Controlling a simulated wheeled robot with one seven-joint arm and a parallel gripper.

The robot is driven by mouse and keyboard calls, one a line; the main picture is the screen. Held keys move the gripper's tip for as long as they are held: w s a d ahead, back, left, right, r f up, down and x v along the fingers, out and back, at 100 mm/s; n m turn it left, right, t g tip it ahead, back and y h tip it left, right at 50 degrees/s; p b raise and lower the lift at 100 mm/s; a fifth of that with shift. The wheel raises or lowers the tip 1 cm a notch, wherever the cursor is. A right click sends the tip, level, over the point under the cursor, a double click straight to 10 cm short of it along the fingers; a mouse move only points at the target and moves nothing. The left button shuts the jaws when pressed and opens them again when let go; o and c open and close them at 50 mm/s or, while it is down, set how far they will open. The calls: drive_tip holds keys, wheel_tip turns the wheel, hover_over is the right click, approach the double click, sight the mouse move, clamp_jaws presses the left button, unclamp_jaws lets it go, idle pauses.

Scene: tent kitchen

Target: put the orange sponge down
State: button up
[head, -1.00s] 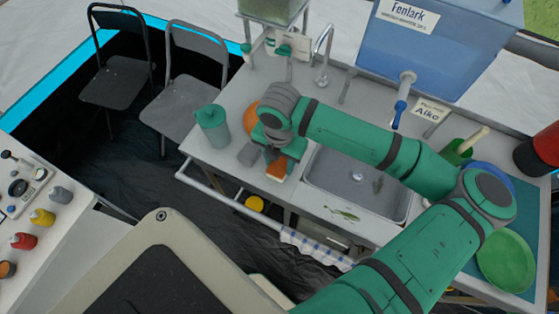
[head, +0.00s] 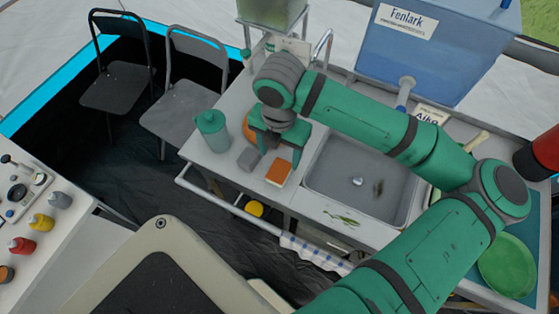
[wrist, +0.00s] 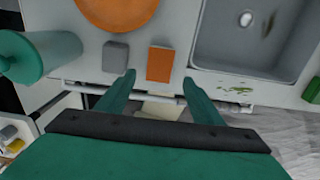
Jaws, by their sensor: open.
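The orange sponge (head: 279,172) lies on the counter near its front edge, left of the sink. In the wrist view the sponge (wrist: 160,64) shows whole, a small block with a gap of counter on each side. My gripper (head: 281,156) is open above and just behind the sponge in the head view. In the wrist view my gripper's two fingertips (wrist: 160,80) are spread to the left and right of the sponge's lower end, apart from it. Nothing is held.
A grey block (head: 248,158) lies just left of the sponge. A teal pitcher (head: 212,130) stands farther left, and a round orange thing (wrist: 117,10) is behind the block. The sink (head: 352,180) is to the right. A rail (head: 225,208) runs along the counter front.

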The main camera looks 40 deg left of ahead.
drive_tip(key=shift+r, duration=2)
